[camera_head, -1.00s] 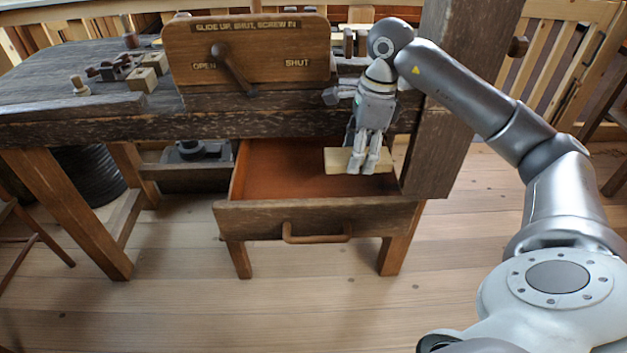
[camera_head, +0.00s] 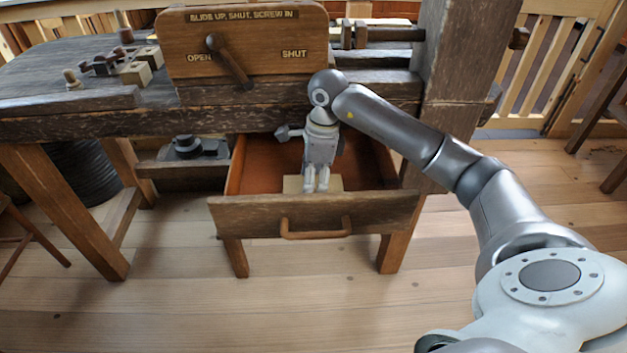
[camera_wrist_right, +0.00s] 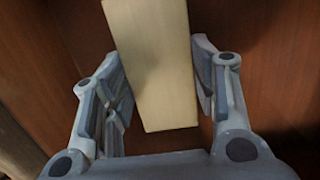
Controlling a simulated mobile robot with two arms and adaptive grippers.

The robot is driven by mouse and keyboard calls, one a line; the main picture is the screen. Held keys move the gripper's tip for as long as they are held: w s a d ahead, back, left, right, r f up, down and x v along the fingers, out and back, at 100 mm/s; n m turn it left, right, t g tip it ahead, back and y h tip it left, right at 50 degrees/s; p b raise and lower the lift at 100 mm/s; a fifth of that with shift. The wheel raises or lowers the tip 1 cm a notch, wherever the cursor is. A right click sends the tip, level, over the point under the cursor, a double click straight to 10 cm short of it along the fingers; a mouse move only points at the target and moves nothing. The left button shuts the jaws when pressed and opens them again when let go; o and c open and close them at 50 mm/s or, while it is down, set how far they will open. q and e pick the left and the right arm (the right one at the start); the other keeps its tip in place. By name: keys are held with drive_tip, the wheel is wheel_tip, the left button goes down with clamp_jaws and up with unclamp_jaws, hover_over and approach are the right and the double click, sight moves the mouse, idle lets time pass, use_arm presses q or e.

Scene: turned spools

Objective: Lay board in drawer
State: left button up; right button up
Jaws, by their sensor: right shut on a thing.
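The board (camera_head: 293,186) is a small pale wooden piece. My right gripper (camera_head: 317,187) is shut on it, and the fingers point down into the drawer. In the right wrist view the board (camera_wrist_right: 157,70) lies between the two fingers (camera_wrist_right: 160,98) and runs away toward the top of the frame. The drawer (camera_head: 250,218) is pulled out below the workbench, with a reddish-brown inside and a wooden handle. The board is within the drawer's opening, close behind the front panel. I cannot tell whether it touches the drawer floor. My left gripper is out of view.
The workbench (camera_head: 60,122) stands above the drawer. A wooden panel with a lever (camera_head: 270,50) reads open and shut. A thick dark post (camera_head: 462,80) stands right of the drawer. The floor in front is clear.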

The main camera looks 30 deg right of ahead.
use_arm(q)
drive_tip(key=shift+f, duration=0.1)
use_arm(e)
drive_tip(key=o, duration=1)
drive_tip(key=shift+o, duration=0.2)
drive_tip(key=shift+r, duration=0.5)
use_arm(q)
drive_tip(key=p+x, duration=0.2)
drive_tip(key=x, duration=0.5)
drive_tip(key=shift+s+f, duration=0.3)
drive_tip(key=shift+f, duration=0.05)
use_arm(e)
wheel_tip(320, 180, up, 11)
drive_tip(key=d, duration=0.1)
drive_tip(key=shift+s, duration=0.35)
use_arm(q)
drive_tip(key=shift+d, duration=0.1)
use_arm(e)
drive_tip(key=shift+d, duration=0.1)
